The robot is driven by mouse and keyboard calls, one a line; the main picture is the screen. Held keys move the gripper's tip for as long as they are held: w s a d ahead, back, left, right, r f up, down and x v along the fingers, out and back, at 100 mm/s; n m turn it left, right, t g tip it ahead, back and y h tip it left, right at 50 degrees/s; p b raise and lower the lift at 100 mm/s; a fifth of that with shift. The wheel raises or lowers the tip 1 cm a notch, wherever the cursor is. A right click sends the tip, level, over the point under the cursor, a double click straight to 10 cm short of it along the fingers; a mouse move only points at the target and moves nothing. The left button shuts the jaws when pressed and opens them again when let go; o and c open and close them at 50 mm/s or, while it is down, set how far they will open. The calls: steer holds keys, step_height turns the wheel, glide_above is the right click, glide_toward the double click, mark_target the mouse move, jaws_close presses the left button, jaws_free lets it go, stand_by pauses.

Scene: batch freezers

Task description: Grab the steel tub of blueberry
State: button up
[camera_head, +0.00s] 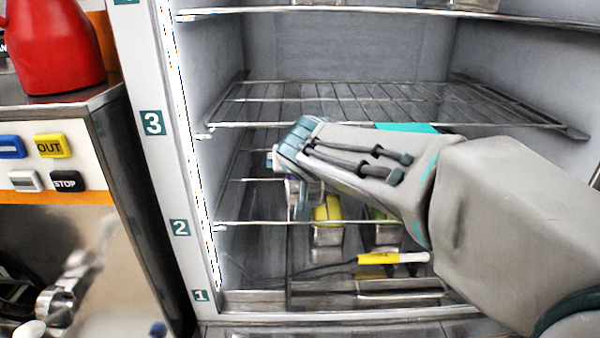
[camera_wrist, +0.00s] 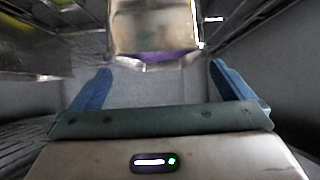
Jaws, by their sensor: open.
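My gripper (camera_head: 289,180) reaches into the open freezer cabinet, at the level between the labels 3 and 2. In the wrist view its two blue fingers stand wide apart, with nothing between them (camera_wrist: 160,72). A steel tub (camera_wrist: 155,26) with a strip of purple along its near edge is just beyond the fingertips, roughly centred between them. The purple suggests blueberry, but I see no readable label. In the head view this tub is mostly hidden by my gripper.
A wire shelf (camera_head: 340,95) lies above my arm. Below are a steel tub with yellow contents (camera_head: 327,240), one with green (camera_head: 387,236), and a yellow-and-white handled tool (camera_head: 392,258). The cabinet's numbered left post (camera_head: 165,160) is close. A red jug (camera_head: 52,45) stands outside, left.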

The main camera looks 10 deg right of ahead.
steer(key=shift+p+x, duration=0.6)
steer(key=shift+x, duration=2.35)
steer(key=shift+f, duration=0.1)
steer(key=shift+s, duration=0.1)
steer(key=c, duration=1.2)
